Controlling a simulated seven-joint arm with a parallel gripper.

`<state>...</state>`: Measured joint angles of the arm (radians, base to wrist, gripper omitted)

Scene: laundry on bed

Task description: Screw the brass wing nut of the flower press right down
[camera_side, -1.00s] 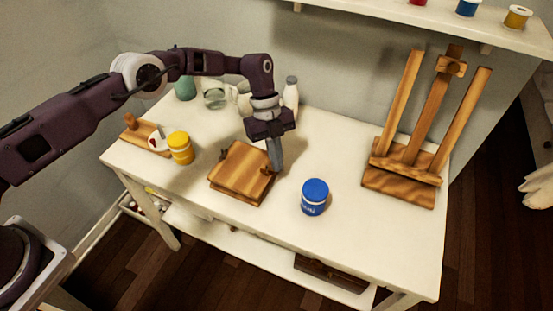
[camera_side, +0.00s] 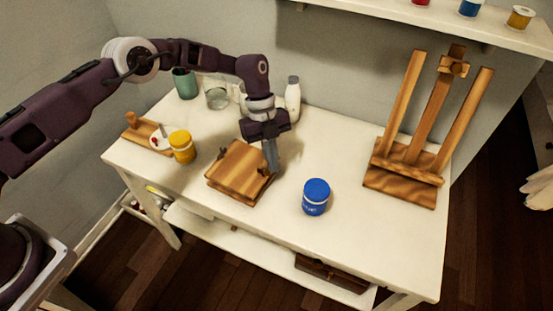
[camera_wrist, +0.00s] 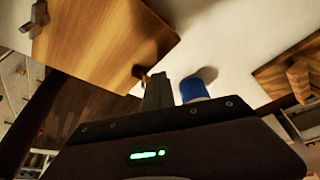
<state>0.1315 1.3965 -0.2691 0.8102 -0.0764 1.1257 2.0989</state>
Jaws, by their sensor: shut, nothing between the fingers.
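The flower press (camera_side: 238,170) is a square wooden block lying on the white desk. In the wrist view its board (camera_wrist: 100,40) fills the upper left. A dark wing nut (camera_wrist: 36,18) stands at the board's far left corner there. A small brass-yellow bit (camera_wrist: 146,77), which looks like part of the brass wing nut, shows beside my fingertips, mostly hidden. My gripper (camera_side: 272,163) points down at the press's right corner, its fingers shut and empty. The fingers also show in the wrist view (camera_wrist: 158,90). I cannot tell whether they touch the nut.
A blue jar (camera_side: 315,196) stands just right of the press. A yellow jar (camera_side: 181,147) stands to its left. A wooden easel (camera_side: 405,165) is on the right, and a white bottle (camera_side: 292,98) is behind my gripper. The desk between jar and easel is clear.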

